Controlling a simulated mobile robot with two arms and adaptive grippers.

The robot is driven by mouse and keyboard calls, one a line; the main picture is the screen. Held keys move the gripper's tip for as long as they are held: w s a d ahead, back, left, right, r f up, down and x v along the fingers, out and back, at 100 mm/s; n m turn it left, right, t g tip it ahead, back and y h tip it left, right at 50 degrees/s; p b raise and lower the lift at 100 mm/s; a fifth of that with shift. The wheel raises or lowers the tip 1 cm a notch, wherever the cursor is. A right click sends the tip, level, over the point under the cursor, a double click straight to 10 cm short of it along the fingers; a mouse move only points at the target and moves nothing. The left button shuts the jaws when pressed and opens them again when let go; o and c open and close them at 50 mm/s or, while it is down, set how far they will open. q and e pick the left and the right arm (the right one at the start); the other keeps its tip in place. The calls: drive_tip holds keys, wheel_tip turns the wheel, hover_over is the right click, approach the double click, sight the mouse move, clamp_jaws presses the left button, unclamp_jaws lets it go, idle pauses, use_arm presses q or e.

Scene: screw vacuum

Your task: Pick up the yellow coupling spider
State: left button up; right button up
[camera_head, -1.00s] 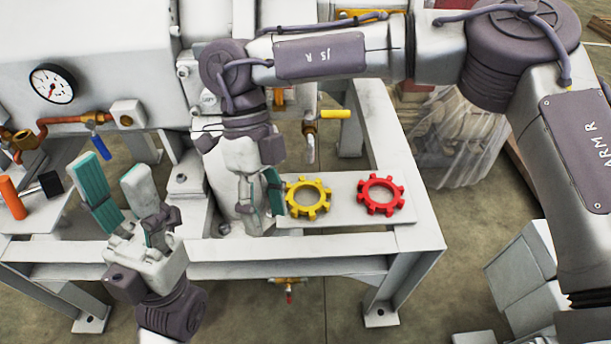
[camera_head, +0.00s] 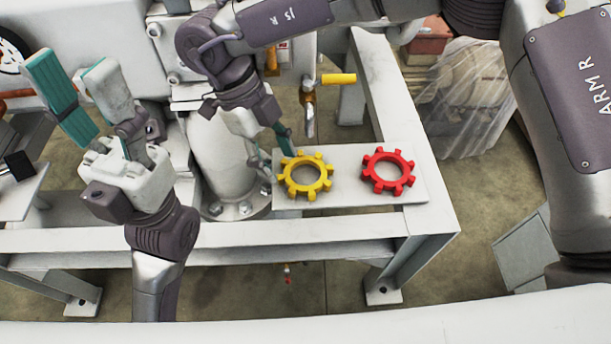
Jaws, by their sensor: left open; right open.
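The yellow coupling spider (camera_head: 305,191) is a toothed ring lying flat on the left part of a pale plate (camera_head: 345,185). My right gripper (camera_head: 274,160) is open and tilted, pointing down at the spider's left side. One teal-padded finger is at the spider's upper left edge and the other is just to its left. I cannot tell whether they touch it. Nothing is between the fingers that I can make out. My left gripper (camera_head: 68,68) is open and empty at the far left, its fingers pointing up and away from the spider.
A red coupling spider (camera_head: 388,187) lies on the same plate to the right, with a gap between. A bolted vertical pipe flange (camera_head: 235,208) stands left of the plate. A yellow-handled valve (camera_head: 338,79) is behind. The white frame (camera_head: 425,245) surrounds the plate.

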sight(291, 186)
drive_tip(key=b+x, duration=0.2)
drive_tip(key=x, duration=0.4)
drive_tip(key=shift+d+f+b, duration=0.1)
drive_tip(key=shift+f+b, duration=0.05)
drive_tip(key=shift+b, duration=0.25)
drive_tip(key=shift+c, duration=0.2)
clamp_jaws()
